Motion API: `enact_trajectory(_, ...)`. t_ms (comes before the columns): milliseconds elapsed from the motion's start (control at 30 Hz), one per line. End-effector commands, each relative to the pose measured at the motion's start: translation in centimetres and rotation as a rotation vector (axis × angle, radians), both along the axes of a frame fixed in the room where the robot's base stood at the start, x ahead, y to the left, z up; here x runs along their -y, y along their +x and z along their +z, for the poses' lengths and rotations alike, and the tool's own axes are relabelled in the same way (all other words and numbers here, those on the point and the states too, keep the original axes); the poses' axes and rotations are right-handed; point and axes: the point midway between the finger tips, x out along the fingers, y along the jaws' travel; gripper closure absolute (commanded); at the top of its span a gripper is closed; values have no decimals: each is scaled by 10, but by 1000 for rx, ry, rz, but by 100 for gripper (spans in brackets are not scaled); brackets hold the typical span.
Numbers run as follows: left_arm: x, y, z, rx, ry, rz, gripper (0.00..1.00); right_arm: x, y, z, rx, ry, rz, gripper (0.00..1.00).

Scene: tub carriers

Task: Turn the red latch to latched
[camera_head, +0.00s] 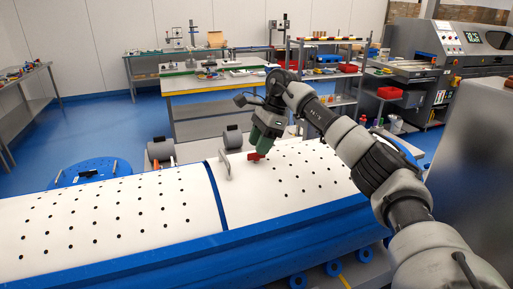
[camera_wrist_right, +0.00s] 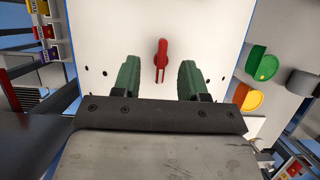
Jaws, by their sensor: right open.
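The red latch (camera_head: 256,155) is on the white perforated cover (camera_head: 290,200), close to the blue seam between the cover's two halves. In the right wrist view the latch (camera_wrist_right: 161,60) shows as a red lever with a rounded top and a forked lower end. My right gripper (camera_head: 258,146) is just above the latch in the head view. In the wrist view its two green fingers (camera_wrist_right: 157,78) are spread, one on each side of the latch, with clear gaps; nothing is held. Whether the latch is latched is unclear. My left gripper is not in view.
A pale handle (camera_head: 224,165) stands on the cover left of the latch. Grey rollers (camera_head: 233,138) lie behind the cover. A blue round platform (camera_head: 88,172) is at the left. Workbenches and a shelf rack (camera_head: 325,85) stand farther back; blue floor between is clear.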

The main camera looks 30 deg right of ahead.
Motion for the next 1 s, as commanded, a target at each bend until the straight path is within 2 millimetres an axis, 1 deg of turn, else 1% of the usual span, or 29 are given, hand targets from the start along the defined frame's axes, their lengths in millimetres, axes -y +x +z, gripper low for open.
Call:
enact_trajectory(33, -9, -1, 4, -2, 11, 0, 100, -2, 0, -6, -4, -1, -1, 57)
enact_trajectory(100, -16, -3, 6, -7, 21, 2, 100, -5, 1, -14, -4, -1, -1, 57)
enact_trajectory(167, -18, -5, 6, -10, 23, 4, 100, -7, 1, -19, -2, -1, -1, 57)
enact_trajectory(300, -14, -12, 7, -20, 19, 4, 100, -9, 2, -25, -1, -1, -2, 57)
enact_trajectory(533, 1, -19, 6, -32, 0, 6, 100, -9, 2, -26, -1, -1, -2, 57)
enact_trajectory(567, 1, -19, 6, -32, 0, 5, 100, -9, 2, -26, -1, -1, -2, 60)
enact_trajectory(800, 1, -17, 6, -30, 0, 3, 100, -9, 2, -25, 0, -1, -2, 97)
enact_trajectory(833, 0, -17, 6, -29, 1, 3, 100, -9, 2, -25, 0, -1, -2, 100)
enact_trajectory(1000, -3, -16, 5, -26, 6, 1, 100, -9, 2, -25, 0, -1, -9, 100)
